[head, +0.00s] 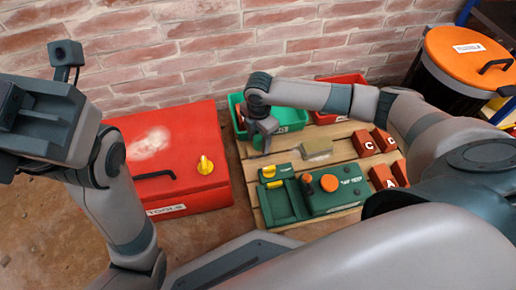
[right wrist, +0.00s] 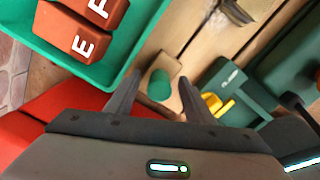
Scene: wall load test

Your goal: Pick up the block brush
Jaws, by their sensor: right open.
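The block brush (head: 316,149) appears to be the tan block with a darker underside, lying on the wooden pallet behind the green machine. Part of it shows at the top edge of the right wrist view (right wrist: 236,11). My right gripper (head: 262,147) is open and points down over the pallet's back left part, left of the brush and apart from it. In the right wrist view a small green cylinder (right wrist: 159,84) on a wooden piece shows between its fingers (right wrist: 155,95). My left gripper (head: 40,120) is at the far left; its fingers are not clear.
A red toolbox (head: 195,135) with a yellow knob stands left of the pallet (head: 345,150). The green machine (head: 335,200) fills the pallet's front. Red lettered blocks (head: 385,139) lie at right. A green bin (head: 291,118) and a red bin (head: 345,80) stand behind, near the brick wall.

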